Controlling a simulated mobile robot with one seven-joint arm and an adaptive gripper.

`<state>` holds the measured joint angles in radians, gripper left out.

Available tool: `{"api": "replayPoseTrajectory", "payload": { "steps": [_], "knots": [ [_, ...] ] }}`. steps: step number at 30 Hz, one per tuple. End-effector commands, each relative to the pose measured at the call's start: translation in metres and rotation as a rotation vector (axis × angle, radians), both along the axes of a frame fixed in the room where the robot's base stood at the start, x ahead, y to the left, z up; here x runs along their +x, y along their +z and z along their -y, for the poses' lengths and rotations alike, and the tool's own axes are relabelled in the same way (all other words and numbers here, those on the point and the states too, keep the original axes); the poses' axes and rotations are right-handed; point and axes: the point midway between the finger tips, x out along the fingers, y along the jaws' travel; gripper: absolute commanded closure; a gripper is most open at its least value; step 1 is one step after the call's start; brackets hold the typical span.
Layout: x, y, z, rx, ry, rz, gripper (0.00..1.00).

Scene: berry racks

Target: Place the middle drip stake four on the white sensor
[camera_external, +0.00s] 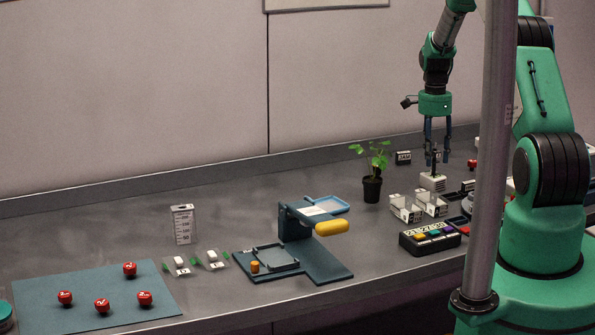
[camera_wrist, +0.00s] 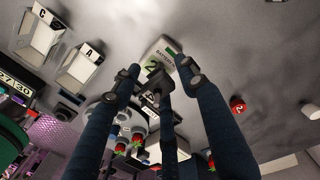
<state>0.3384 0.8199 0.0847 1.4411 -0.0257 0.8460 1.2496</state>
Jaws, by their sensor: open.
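My gripper (camera_external: 437,160) hangs with its dark blue fingers pointing down, open, over a small white block (camera_external: 432,183). In the wrist view the white block (camera_wrist: 158,52) carries a green-and-white label reading "BATTERY" and a 2, and lies just beyond my spread fingertips (camera_wrist: 160,82). A thin dark upright shows above the block; I cannot tell whether it is a stake or a fingertip. No piece is clearly identifiable as drip stake four or as the white sensor. Several red numbered knobs (camera_external: 102,305) stand on a blue mat (camera_external: 60,270) at the left.
White bins (camera_external: 405,209) and a black device with coloured buttons (camera_external: 430,238) stand close in front of the gripper. A potted plant (camera_external: 372,188) is to its left. A blue stand with a yellow handle (camera_external: 332,227) is mid-table. Open tabletop lies behind the stand.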

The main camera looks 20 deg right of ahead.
Motion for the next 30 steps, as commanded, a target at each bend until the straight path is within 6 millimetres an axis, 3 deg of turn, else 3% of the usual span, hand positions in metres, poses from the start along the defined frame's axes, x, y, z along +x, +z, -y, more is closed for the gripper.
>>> {"api": "replayPoseTrajectory", "payload": {
  "steps": [11, 24, 30],
  "knots": [
    [0.002, 0.022, 0.000, -0.001, 0.000, 0.002, 0.57],
    [0.005, 0.091, 0.000, -0.001, 0.000, 0.002, 0.57],
    [0.007, 0.114, 0.000, -0.001, 0.000, 0.002, 0.57]
  ]
}}
